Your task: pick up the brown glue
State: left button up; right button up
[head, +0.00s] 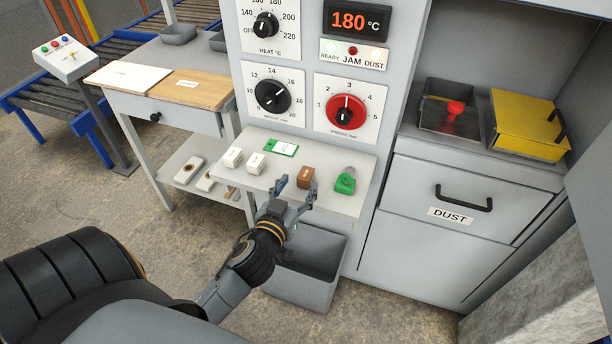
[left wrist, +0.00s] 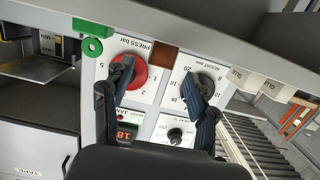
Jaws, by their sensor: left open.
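The brown glue (head: 306,177) is a small brown block on the light grey shelf (head: 345,205) below the dials. My left gripper (head: 295,190) is open at the shelf's front, its fingers pointing at the block, with one fingertip to its left and the other close to its lower right. In the left wrist view, the brown block (left wrist: 164,60) lies ahead, between the two spread fingers (left wrist: 157,78), with nothing gripped. I cannot tell whether a finger touches it. My right gripper is not in view.
A green piece (head: 345,182) stands just right of the brown block. Two white blocks (head: 232,157) (head: 256,163) and a green-edged card (head: 282,147) lie to its left. A grey bin (head: 308,285) is under the shelf. A control panel (head: 312,75) rises behind.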

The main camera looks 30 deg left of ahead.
aim_at(306, 183)
pick_arm(q)
jog(key=p+x, duration=0.1)
jog(key=x, duration=0.5)
jog(key=shift+s+r, duration=0.1)
grip_shut()
